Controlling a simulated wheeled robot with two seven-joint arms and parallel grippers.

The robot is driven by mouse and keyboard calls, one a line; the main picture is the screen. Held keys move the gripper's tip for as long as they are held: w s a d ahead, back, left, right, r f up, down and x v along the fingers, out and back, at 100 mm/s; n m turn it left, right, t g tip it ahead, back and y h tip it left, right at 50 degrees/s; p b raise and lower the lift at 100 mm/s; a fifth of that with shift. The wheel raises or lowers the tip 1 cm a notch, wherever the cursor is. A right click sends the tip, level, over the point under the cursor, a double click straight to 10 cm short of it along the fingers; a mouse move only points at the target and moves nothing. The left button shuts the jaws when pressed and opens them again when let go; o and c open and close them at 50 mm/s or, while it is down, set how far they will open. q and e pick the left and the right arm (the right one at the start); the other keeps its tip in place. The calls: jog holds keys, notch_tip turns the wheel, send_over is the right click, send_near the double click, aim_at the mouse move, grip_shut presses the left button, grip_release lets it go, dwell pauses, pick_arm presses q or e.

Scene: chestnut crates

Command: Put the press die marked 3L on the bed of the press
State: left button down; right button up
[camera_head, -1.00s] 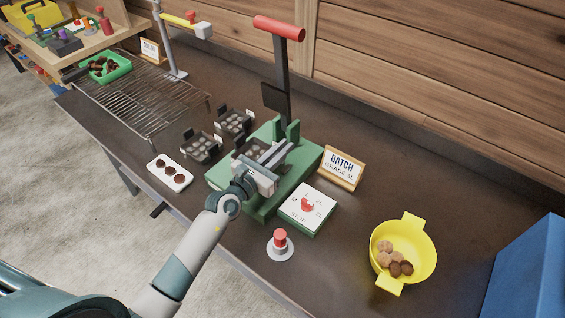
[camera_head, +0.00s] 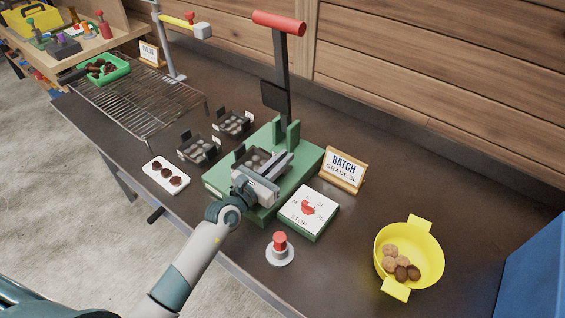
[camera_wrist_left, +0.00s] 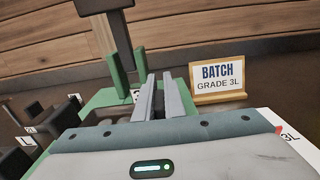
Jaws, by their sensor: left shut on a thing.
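The green press (camera_head: 222,186) stands mid-bench, its black post and red handle (camera_head: 279,23) raised. My left gripper (camera_head: 276,166) is shut on a dark press die (camera_head: 247,156) with round cups, at the press bed. I cannot tell whether the die rests fully on the bed. In the left wrist view the gripper fingers (camera_wrist_left: 161,99) hide most of it; a white tag (camera_wrist_left: 136,95) that seems to read 3 shows beside them. Two similar dies, one nearer (camera_head: 199,149) and one farther (camera_head: 234,123), sit on the bench left of the press. My right gripper is not in view.
A sign (camera_head: 343,169) reads BATCH GRADE 3L. A dial box (camera_head: 309,221), red button (camera_head: 280,244) and yellow bowl (camera_head: 427,236) stand right of the press. A white tray (camera_head: 153,166) of brown pieces, wire rack (camera_head: 147,101) and green tray (camera_head: 124,66) are left.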

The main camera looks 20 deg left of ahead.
pick_arm(q)
jog(key=shift+f, duration=0.1)
jog(key=c, duration=1.8)
grip_release()
jog(key=shift+c, duration=0.2)
jog(key=shift+r, duration=0.2)
